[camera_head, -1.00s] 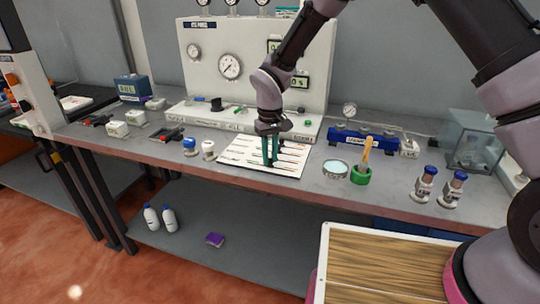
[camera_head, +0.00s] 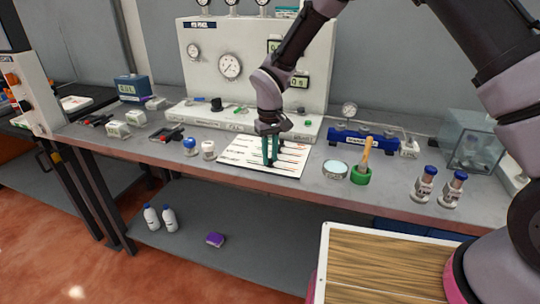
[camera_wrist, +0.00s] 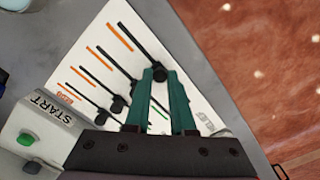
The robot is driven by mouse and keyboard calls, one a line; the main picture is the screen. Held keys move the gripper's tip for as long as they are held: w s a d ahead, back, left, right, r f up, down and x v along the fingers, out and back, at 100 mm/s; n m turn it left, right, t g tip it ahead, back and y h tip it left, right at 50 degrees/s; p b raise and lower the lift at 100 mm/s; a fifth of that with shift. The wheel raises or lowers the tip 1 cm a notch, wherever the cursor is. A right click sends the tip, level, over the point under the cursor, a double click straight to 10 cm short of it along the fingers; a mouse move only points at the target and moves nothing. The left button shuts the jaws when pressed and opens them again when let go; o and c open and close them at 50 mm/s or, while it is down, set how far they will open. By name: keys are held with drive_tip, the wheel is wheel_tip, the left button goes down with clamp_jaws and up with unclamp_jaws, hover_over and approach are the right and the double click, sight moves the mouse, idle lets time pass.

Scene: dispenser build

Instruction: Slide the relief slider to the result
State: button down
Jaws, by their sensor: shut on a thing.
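A white slider board (camera_head: 235,157) lies on the workbench and also fills the middle of the wrist view (camera_wrist: 85,32). It carries several parallel black tracks with black knobs and orange marks. My gripper (camera_head: 270,162) points down over the right part of the board. In the wrist view its teal fingers (camera_wrist: 164,76) are shut on a black slider knob (camera_wrist: 159,73) at the near end of the outermost track (camera_wrist: 134,42). The fingers partly hide this knob and its neighbours.
A START box (camera_wrist: 45,110) with a green button stands beside the board. A gauge panel (camera_head: 260,90) rises behind. Blue-capped and white-capped pieces (camera_head: 190,147) stand left of the board. A round dish (camera_head: 335,168) and a green cup (camera_head: 361,176) with a wooden handle stand right.

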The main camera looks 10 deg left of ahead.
drive_tip(key=d, duration=0.6)
drive_tip(key=shift+s+d, duration=0.25)
drive_tip(key=shift+d, duration=0.15)
drive_tip(key=c, duration=0.8)
unclamp_jaws()
drive_tip(key=shift+d, duration=0.15)
drive_tip(key=shift+o, duration=0.2)
wheel_tip(320, 180, up, 11)
drive_tip(key=shift+f, duration=0.1)
